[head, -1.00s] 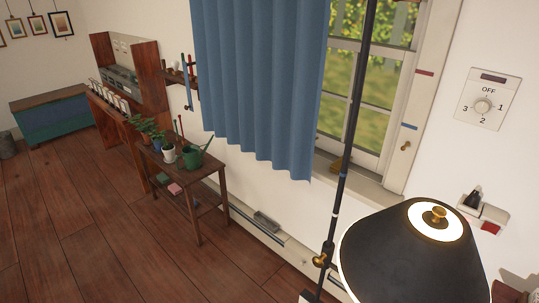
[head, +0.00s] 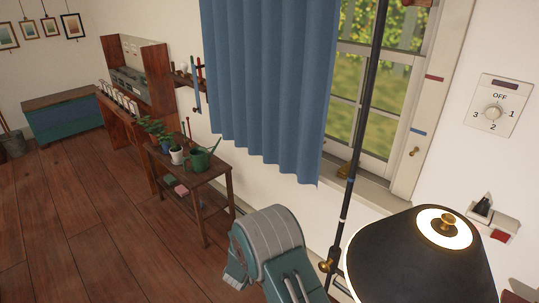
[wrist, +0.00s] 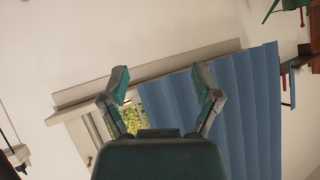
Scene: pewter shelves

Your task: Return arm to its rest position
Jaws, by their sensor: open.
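My gripper (wrist: 161,80) shows in the wrist view with its two teal-and-grey fingers spread wide apart. Nothing is between them, and both stand in front of the window and blue curtain. In the head view, a teal-and-grey part of my arm (head: 272,250) rises from the bottom edge, left of the black lamp. The gripper's fingers cannot be made out in the head view.
A black lamp shade (head: 420,255) and its thin pole (head: 362,130) stand close on the right. The blue curtain (head: 270,90) hangs at the window. A wooden plant stand (head: 205,178) is to the left. The wooden floor (head: 75,215) at left is clear.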

